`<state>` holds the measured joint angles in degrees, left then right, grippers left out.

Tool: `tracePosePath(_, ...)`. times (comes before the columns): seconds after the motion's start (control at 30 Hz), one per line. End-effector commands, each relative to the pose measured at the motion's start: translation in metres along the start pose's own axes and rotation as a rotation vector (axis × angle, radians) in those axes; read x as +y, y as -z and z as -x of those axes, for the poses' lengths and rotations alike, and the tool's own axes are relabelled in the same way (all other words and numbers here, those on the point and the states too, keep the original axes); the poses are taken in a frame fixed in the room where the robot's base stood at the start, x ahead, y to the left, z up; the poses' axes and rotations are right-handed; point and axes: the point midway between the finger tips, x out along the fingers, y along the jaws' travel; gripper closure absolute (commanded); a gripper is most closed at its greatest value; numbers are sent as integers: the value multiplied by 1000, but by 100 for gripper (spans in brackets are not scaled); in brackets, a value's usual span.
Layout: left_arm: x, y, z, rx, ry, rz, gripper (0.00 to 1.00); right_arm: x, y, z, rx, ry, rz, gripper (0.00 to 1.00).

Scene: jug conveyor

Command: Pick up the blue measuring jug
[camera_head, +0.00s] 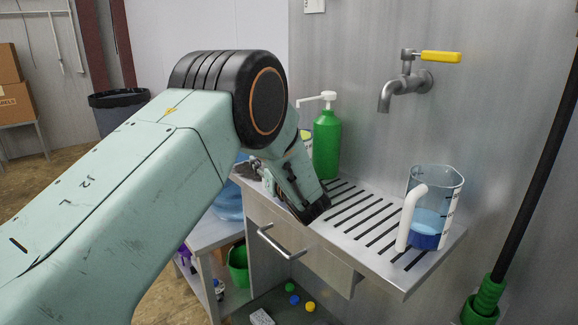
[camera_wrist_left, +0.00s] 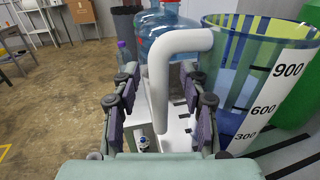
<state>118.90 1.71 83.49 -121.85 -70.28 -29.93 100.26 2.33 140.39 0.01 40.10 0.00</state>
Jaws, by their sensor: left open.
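A clear measuring jug (camera_head: 432,205) with a white handle and blue in its lower part stands upright at the right of the slotted metal shelf, away from my left gripper (camera_head: 312,200). In the left wrist view, a see-through jug (camera_wrist_left: 238,85) with yellowish and blue tones and 300, 600 and 900 marks stands close on the right. It seems to be a second jug, by the green bottle, mostly hidden by my arm in the head view. Its white handle (camera_wrist_left: 160,85) lies between the open fingers of my left gripper (camera_wrist_left: 158,98). Contact cannot be told.
A green pump bottle (camera_head: 327,145) stands at the back of the slotted shelf (camera_head: 352,222). A tap (camera_head: 395,92) with a yellow lever sticks out from the wall above. A large blue water bottle (camera_head: 229,203) is on the lower left. The middle of the shelf is clear.

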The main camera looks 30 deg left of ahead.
Motion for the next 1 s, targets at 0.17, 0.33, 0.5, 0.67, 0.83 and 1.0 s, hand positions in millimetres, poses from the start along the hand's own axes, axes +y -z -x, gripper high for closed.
tracePosePath(0.17,-1,0,-2,1,0,-1,56,0,0,0,0,0,1,60)
tracePosePath(0.33,-2,0,-1,1,0,-1,63,0,0,0,0,0,1,60)
tracePosePath(0.5,-2,0,-1,1,0,-1,77,0,0,0,0,0,1,60)
tracePosePath(0.67,-2,1,-1,1,-1,-1,91,0,0,0,0,0,1,60)
tracePosePath(0.83,-2,1,-1,2,0,-1,100,0,0,0,0,0,1,60)
tracePosePath(1.0,-2,0,-1,1,0,0,100,0,0,0,0,0,1,60)
